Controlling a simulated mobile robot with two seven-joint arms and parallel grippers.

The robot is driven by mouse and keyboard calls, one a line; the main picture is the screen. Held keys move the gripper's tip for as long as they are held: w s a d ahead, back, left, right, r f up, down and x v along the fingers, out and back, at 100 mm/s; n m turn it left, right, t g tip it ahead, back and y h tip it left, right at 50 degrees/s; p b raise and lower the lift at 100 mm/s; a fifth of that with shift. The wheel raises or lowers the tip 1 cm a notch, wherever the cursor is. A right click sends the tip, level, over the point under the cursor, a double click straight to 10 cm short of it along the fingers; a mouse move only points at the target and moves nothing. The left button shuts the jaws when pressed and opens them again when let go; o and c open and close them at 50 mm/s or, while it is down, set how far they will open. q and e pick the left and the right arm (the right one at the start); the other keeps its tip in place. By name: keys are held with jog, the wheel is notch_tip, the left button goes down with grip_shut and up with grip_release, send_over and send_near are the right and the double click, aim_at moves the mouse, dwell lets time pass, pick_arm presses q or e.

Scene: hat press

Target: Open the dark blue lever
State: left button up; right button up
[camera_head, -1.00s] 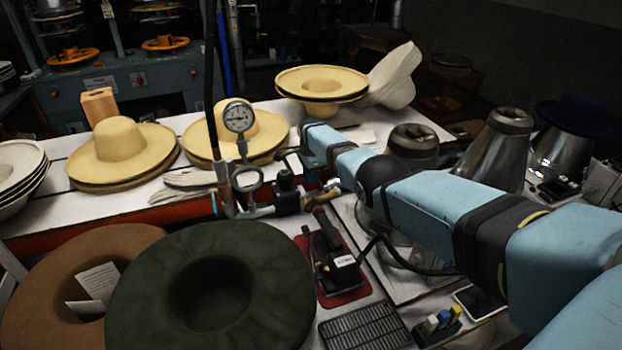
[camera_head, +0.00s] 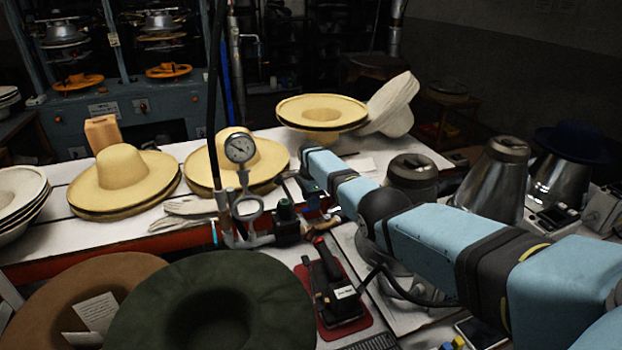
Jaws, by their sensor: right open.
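A pipe and valve assembly with a round pressure gauge (camera_head: 240,148) stands at the middle of the table. It carries a dark green knob (camera_head: 285,209), a black body and a light blue handle (camera_head: 214,232). I cannot make out the dark blue lever for certain among these small dark parts. My right arm comes in from the right, and its gripper (camera_head: 296,186) is small and dark just behind and above the green knob. It is open, and I see nothing held in it. I cannot tell whether it touches the valve. My left gripper is out of view.
Cream hats (camera_head: 119,170) stand on the white table behind the valve. A dark green hat (camera_head: 215,290) and a brown hat (camera_head: 60,290) lie in front at left. A black tool on a red base (camera_head: 345,322) sits right of them. Metal cones (camera_head: 495,180) stand at right.

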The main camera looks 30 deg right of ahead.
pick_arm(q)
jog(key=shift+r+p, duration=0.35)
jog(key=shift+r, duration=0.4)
pick_arm(e)
notch_tip(320, 180, up, 12)
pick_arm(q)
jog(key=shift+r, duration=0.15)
